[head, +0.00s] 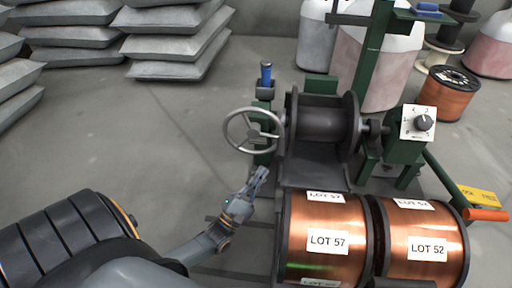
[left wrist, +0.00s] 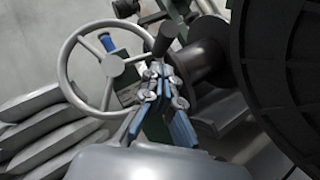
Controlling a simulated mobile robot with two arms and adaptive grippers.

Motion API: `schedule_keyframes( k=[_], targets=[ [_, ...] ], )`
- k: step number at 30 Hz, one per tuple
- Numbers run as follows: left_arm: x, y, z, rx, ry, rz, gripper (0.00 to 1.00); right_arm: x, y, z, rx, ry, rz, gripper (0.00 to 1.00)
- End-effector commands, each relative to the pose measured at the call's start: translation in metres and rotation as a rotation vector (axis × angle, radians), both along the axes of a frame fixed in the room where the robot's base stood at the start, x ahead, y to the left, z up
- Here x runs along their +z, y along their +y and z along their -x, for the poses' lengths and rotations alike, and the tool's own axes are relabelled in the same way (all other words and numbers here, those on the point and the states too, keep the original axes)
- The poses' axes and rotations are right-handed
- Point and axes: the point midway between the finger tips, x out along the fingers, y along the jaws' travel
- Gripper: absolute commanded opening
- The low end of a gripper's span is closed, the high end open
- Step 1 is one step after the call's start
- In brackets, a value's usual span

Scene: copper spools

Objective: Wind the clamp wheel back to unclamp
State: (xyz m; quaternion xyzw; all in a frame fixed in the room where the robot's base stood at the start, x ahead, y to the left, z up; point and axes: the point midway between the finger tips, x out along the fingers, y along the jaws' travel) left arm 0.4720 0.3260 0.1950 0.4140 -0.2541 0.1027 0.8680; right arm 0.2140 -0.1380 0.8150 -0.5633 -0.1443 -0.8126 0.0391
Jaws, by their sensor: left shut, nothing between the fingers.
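The clamp wheel (head: 253,133) is a grey three-spoked handwheel on the left of the green winding stand. It also shows in the left wrist view (left wrist: 115,68), with a dark handle knob (left wrist: 165,40) on the right side of its rim. My left gripper (head: 263,171) is shut and empty, just below the wheel in the head view. In the left wrist view its fingertips (left wrist: 157,70) point at the area beside the wheel's right rim, below the knob; whether they touch it I cannot tell. A dark empty spool (head: 322,125) sits on the stand right of the wheel. My right gripper is not in view.
Copper spools marked LOT 57 (head: 326,241) and LOT 52 (head: 427,248) stand in front of the stand. A dial box (head: 418,124) and an orange-ended lever (head: 486,214) are at right. Grey sacks (head: 180,40) are stacked at back left. The floor left of the wheel is clear.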

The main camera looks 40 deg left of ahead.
Motion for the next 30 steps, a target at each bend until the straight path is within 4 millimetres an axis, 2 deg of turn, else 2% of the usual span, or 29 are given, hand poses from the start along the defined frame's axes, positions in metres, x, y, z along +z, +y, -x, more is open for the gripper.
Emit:
schedule_keyframes(
  k=[1, 6, 10, 30],
  targets=[
    [0.003, 0.0, -0.009, 0.0, -0.005, 0.0, 0.0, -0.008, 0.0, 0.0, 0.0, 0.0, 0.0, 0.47],
    [0.016, -0.001, -0.03, 0.001, -0.004, -0.001, 0.0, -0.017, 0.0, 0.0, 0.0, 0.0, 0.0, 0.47],
    [0.023, -0.002, -0.039, 0.001, -0.001, 0.0, 0.0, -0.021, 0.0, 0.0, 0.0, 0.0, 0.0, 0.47],
    [0.03, -0.003, -0.043, 0.001, 0.001, -0.003, 0.0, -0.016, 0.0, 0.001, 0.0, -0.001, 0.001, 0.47]
  ],
)
